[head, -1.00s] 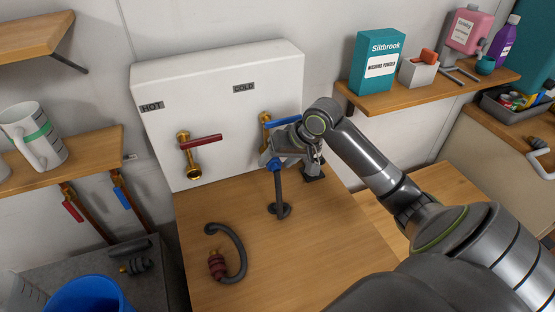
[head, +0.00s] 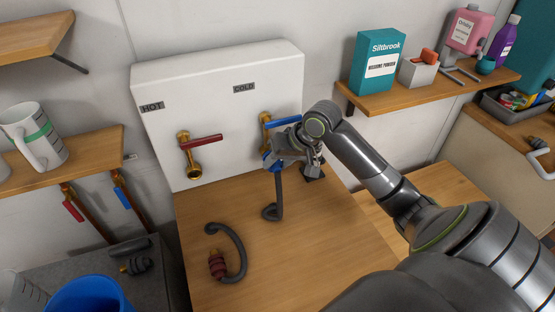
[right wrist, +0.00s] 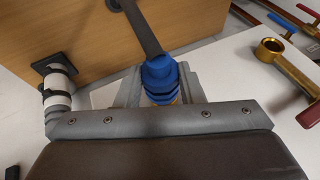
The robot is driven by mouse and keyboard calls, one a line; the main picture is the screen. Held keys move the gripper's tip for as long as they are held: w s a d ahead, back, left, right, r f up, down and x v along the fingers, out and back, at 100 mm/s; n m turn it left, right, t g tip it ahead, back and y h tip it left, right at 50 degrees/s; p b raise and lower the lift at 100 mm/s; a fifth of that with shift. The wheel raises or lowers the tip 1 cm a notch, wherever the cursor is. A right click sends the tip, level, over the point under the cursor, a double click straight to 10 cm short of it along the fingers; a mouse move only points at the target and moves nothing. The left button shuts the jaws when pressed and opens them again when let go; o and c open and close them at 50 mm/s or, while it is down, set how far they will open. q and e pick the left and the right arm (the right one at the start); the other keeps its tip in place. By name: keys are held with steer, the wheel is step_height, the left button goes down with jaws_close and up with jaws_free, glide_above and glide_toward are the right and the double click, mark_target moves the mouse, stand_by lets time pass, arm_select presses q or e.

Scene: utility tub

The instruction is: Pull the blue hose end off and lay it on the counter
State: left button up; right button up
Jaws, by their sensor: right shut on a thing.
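My right gripper (head: 277,158) is shut on the blue hose end (right wrist: 160,78), which sits between its fingers in the right wrist view. In the head view it is at the cold tap (head: 266,122), a brass tap with a blue handle, just in front of the white panel. The grey hose (head: 279,195) hangs from the blue end down to the wooden counter (head: 330,255), where it curls. The gripper hides the tap's outlet, so I cannot tell whether the hose end is still on it. My left gripper is not in view.
The hot tap (head: 193,160) has a red handle. A second hose with a red end (head: 217,264) lies on the counter at left. The counter's middle and right front are clear. A blue bucket (head: 88,296) is at lower left.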

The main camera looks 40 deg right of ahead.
steer(key=shift+s+a+r+p, duration=0.15)
steer(key=shift+s+p, duration=0.3)
steer(key=shift+s, duration=0.25)
steer(key=shift+s, duration=0.25)
steer(key=shift+s+a+p, duration=0.2)
steer(key=shift+s+p, duration=0.4)
steer(key=shift+p, duration=0.05)
steer(key=shift+s, duration=0.1)
steer(key=shift+s+a+p, duration=0.25)
steer(key=shift+s+p, duration=0.3)
steer(key=shift+s, duration=0.2)
steer(key=shift+a, duration=0.1)
